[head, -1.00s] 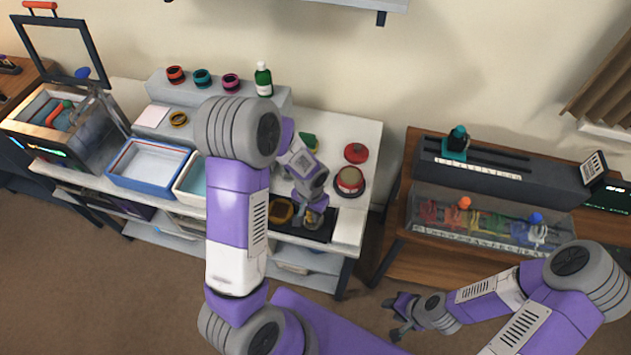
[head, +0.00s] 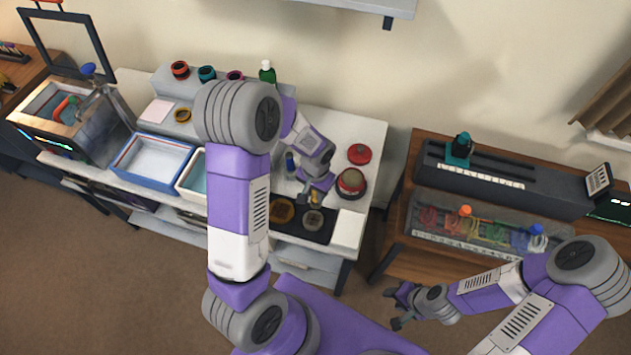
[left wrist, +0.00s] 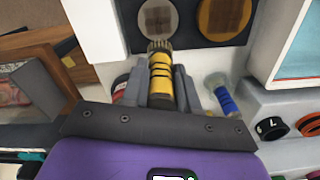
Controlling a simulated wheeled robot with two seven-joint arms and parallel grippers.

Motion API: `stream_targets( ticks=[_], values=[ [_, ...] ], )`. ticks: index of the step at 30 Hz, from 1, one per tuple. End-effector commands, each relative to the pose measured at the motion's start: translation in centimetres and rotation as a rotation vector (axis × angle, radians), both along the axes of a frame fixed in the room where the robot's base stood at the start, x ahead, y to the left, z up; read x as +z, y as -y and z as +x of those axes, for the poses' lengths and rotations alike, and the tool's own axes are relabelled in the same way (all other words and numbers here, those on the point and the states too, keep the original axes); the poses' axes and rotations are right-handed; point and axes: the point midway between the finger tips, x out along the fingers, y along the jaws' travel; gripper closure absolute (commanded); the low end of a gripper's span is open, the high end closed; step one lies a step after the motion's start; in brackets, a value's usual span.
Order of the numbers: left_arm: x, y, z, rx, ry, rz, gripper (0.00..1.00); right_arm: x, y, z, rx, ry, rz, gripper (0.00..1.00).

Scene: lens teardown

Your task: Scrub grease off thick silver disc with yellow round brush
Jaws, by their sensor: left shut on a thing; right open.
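My left gripper (head: 312,196) is shut on the yellow round brush (left wrist: 160,72), a black-banded yellow handle with its bristle end pointing away from the gripper. The thick silver disc (head: 312,221) lies flat on the black mat (head: 262,228). In the left wrist view, the silver disc (left wrist: 170,14) lies just beyond the brush tip, with a faint brownish patch on it. I cannot tell whether the bristles touch it; a gap seems to show. A gold disc (left wrist: 238,12) with a darker brown patch lies beside it. My right gripper (head: 400,306) is open and empty, away from the table.
A blue-banded brush (left wrist: 224,98) stands near the left gripper. Trays (head: 150,160) stand left. A separate wooden bench (head: 400,250) stands at right.

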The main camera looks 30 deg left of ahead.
Motion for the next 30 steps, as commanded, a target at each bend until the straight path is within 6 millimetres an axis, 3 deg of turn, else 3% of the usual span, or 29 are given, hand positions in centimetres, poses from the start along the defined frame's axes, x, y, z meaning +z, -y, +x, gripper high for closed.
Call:
stream_targets(
  ticks=[10, 30],
  values=[
    [3.0, 0.2, 0.1, -0.004, 0.001, -0.001, 1.0, 2.2, 0.0, 0.0, 0.0, 0.0, 0.0, 0.57],
    [2.6, 0.5, 0.2, -0.003, 0.001, 0.0, 1.0, 1.6, 0.0, 0.0, 0.0, 0.0, 0.0, 0.57]
  ],
)
